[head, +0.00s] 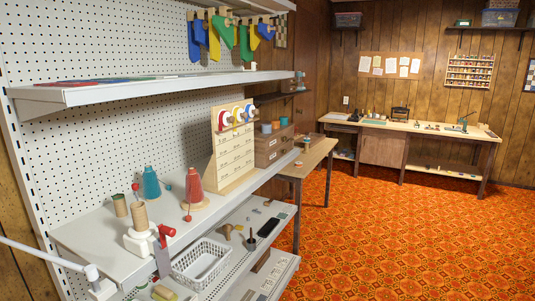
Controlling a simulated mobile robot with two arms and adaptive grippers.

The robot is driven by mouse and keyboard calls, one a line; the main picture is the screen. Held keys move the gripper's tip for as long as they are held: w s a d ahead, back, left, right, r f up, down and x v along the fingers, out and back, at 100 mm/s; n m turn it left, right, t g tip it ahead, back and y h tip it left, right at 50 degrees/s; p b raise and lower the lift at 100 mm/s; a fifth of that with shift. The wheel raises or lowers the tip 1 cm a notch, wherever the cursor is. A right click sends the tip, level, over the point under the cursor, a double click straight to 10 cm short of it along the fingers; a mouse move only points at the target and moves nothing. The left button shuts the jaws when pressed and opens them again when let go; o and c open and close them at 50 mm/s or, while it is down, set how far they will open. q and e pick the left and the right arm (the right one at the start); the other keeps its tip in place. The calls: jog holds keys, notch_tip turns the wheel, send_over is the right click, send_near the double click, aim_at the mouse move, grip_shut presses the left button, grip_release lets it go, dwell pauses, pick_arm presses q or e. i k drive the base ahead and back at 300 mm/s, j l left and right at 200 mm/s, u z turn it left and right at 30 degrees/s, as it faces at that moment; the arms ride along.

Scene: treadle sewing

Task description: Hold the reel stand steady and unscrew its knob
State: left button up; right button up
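A stand with a tan reel (140,215) is at the near end of the middle shelf, on a white base (138,243). A small red knob (136,187) sits at the top of its thin post. It looks upright. Neither of my grippers shows in the head view, and nothing is seen holding the stand or the knob.
A white basket (201,262) sits lower. A white rod (45,255) crosses the near left. Orange floor (400,230) is clear.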

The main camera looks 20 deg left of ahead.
aim_at(306, 152)
jog(key=i+l+u, duration=0.1)
jog(key=i+u, duration=0.25)
jog(key=i, duration=0.15)
jog(key=i+l+u, duration=0.2)
jog(key=i+u, duration=0.15)
jog(key=i, duration=0.15)
jog(key=i+l, duration=0.35)
jog(key=i, duration=0.2)
jog(key=i+l+u, duration=0.1)
jog(key=i+l, duration=0.25)
jog(key=i, duration=0.2)
jog(key=i+l, duration=0.35)
jog(key=i, duration=0.2)
